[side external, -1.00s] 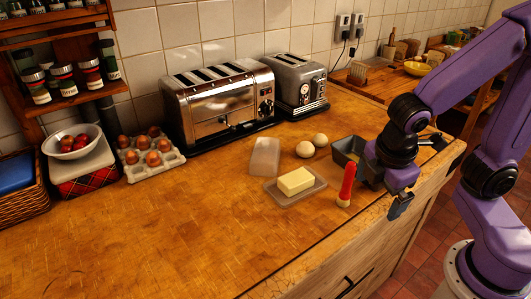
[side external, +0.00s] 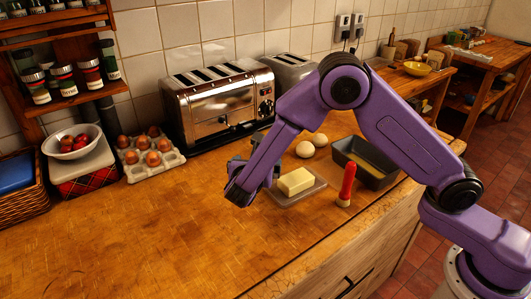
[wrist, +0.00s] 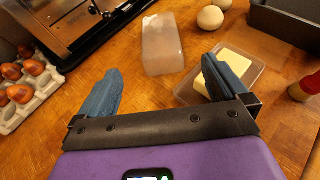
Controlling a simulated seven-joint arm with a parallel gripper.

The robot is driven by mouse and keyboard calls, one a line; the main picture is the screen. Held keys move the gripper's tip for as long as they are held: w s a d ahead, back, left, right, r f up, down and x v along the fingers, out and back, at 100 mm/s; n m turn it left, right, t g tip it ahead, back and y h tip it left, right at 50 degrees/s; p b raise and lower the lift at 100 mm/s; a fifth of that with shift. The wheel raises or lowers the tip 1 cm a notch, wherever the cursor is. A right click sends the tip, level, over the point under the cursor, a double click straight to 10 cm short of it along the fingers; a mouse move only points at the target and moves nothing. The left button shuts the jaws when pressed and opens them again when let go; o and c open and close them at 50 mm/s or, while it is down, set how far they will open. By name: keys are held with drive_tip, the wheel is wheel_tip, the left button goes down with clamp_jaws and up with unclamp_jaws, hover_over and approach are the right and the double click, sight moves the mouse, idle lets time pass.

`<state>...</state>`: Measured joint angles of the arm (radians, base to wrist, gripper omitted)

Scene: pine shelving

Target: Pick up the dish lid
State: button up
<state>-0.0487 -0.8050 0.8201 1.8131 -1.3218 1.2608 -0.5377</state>
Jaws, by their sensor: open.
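The dish lid (wrist: 163,45) is a translucent, pale, box-shaped cover lying on the wooden counter. In the wrist view it lies ahead of my gripper (wrist: 161,66), roughly between the two blue fingers. My gripper is open with nothing in it. In the side view my gripper (side external: 240,185) is above the counter left of the butter, and my arm hides the lid there. The butter (side external: 296,181) sits uncovered on its clear dish (side external: 312,191). In the wrist view my right finger overlaps the butter dish (wrist: 257,79).
A toaster (side external: 220,105) and an egg carton (side external: 150,158) stand behind and left. Two pale round items (side external: 305,149), a dark loaf tin (side external: 368,170) and a red-handled brush (side external: 347,185) are right. The front-left counter (side external: 130,235) is clear.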

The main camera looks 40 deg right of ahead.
drive_tip(key=x, duration=1.2)
drive_tip(key=shift+x, duration=2.55)
drive_tip(key=shift+w+a, duration=0.1)
drive_tip(key=shift+a, duration=0.05)
drive_tip(key=c, duration=0.9)
drive_tip(key=shift+r, duration=0.1)
